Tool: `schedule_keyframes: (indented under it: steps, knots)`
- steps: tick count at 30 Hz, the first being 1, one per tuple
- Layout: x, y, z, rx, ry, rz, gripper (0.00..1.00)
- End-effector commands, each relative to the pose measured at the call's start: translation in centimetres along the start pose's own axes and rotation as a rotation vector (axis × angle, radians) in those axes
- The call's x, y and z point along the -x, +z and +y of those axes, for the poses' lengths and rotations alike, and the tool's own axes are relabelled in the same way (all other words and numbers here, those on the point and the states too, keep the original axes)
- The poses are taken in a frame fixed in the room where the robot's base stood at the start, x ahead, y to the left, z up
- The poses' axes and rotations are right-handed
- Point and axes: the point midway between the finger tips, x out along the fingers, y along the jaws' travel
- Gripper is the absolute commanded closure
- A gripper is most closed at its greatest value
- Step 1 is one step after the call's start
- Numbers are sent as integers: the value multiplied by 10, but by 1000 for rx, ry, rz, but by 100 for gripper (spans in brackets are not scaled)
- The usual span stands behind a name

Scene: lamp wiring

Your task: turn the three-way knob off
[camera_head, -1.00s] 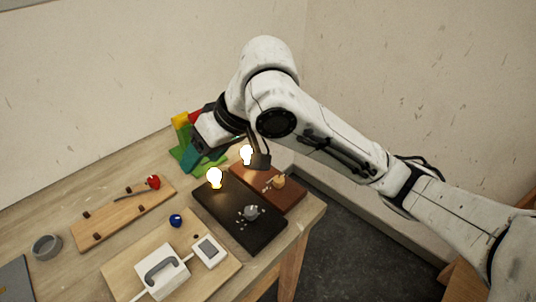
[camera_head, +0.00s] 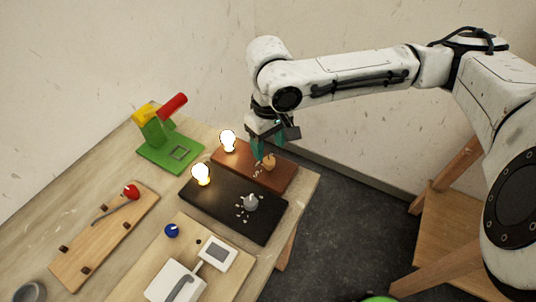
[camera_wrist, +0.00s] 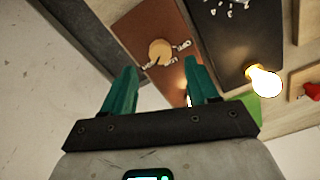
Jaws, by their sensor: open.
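The brown board (camera_head: 278,180) carries a round tan knob (camera_head: 269,162) and a lit bulb (camera_head: 228,139). The black board (camera_head: 262,228) beside it carries a grey knob (camera_head: 251,202) with several white marks and a lit bulb (camera_head: 201,173). My gripper (camera_head: 264,146) is over the brown board, close to the tan knob. In the wrist view its teal fingers (camera_wrist: 160,82) are open and empty, and the tan knob (camera_wrist: 160,50) shows just beyond the gap between them. Contact is not visible.
A green stand (camera_head: 170,152) with red and yellow parts is at the back left. A wooden board with a red knob (camera_head: 131,192) lies left. A board with a blue knob (camera_head: 172,230) and a white device is in front. The right table edge is close to the boards.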

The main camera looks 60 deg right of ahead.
Motion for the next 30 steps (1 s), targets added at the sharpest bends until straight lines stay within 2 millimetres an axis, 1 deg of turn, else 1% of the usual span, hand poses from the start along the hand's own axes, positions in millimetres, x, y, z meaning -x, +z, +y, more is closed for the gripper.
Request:
schedule_keyframes:
  steps: [1, 3, 9, 13, 21, 23, 30]
  knots:
    - [-9, 0, 0, 0, 0, -3, 41]
    - [-21, 0, -1, 0, -1, -2, 41]
    - [-44, 0, -1, 0, 0, 0, 41]
    - [-50, 0, -1, 1, 0, 1, 41]
    - [-51, 0, -1, 2, -1, 1, 41]
    - [-51, 0, -1, 2, 0, 1, 46]
    - [-51, 0, -1, 1, 0, 1, 69]
